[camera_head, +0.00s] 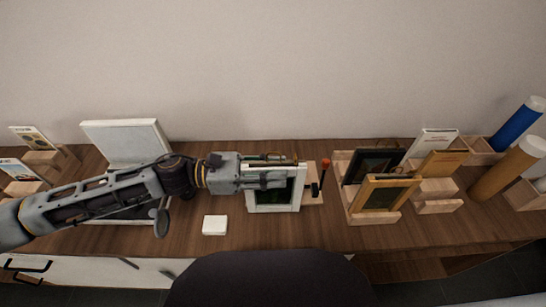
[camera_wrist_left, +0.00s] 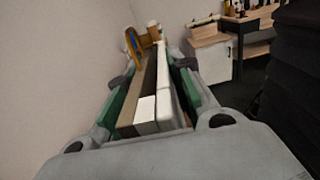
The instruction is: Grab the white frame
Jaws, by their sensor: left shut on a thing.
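The white frame (camera_head: 272,208) with a dark green picture stands near the middle of the wooden table in the head view. My left gripper (camera_head: 284,178) reaches across from the left and is shut on the frame's upper part, covering some of it. In the left wrist view, the white frame (camera_wrist_left: 164,92) lies edge-on between the green-padded fingers of my left gripper (camera_wrist_left: 160,95). Whether the frame still touches the table or its stand is hard to tell. My right gripper is not in view.
A wooden stand (camera_head: 358,216) with a gold frame (camera_head: 404,180) and a black frame is to the right. A red-tipped stick (camera_head: 324,168) stands close beside the white frame. A small white box (camera_head: 214,225) lies in front. A laptop-like white panel (camera_head: 128,138) stands left.

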